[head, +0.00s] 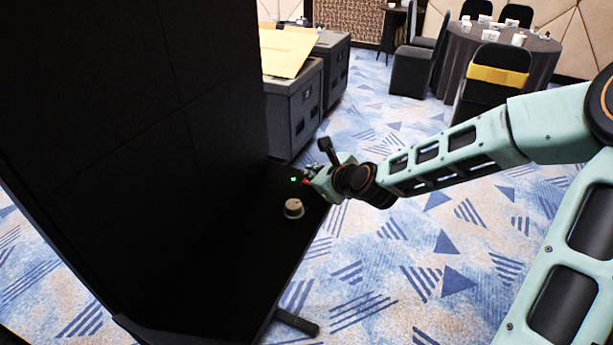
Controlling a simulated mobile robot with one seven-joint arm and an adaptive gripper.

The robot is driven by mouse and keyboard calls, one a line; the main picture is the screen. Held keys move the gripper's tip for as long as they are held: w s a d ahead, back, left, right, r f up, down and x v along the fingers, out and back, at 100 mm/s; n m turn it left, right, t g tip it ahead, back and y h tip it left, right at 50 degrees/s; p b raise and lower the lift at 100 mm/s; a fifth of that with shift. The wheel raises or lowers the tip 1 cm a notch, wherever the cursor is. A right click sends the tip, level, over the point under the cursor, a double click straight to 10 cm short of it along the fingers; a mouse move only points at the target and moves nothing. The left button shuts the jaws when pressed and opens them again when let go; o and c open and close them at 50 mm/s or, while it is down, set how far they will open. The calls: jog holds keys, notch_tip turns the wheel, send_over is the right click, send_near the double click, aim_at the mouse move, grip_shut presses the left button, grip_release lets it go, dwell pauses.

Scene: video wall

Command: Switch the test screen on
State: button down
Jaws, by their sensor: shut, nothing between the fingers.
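The large black screen (130,130) fills the left side and its face is dark. A black ledge (240,245) juts out from its lower part. A pale round knob (293,209) stands on the ledge. Behind it a small green light (293,179) glows, with a small red part (305,182) beside it. My gripper (308,176) is shut and empty at the ledge's right edge, close to the red part and beyond the knob. I cannot tell whether it touches anything, as its fingertips are small and partly hidden.
Dark grey cases (296,105) stand behind the ledge, with a tan board (287,52) on top. A round table (497,55) with chairs is at the back right. A dark foot (297,321) sticks out at the ledge's base.

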jog(key=shift+r, duration=0.25)
jog(key=r+p, duration=0.1)
jog(key=d+r+p, duration=0.1)
jog(key=r+p, duration=0.2)
jog(key=p, duration=0.1)
jog(key=shift+s+d+r, duration=0.25)
jog(key=shift+r, duration=0.15)
jog(key=shift+f, duration=0.15)
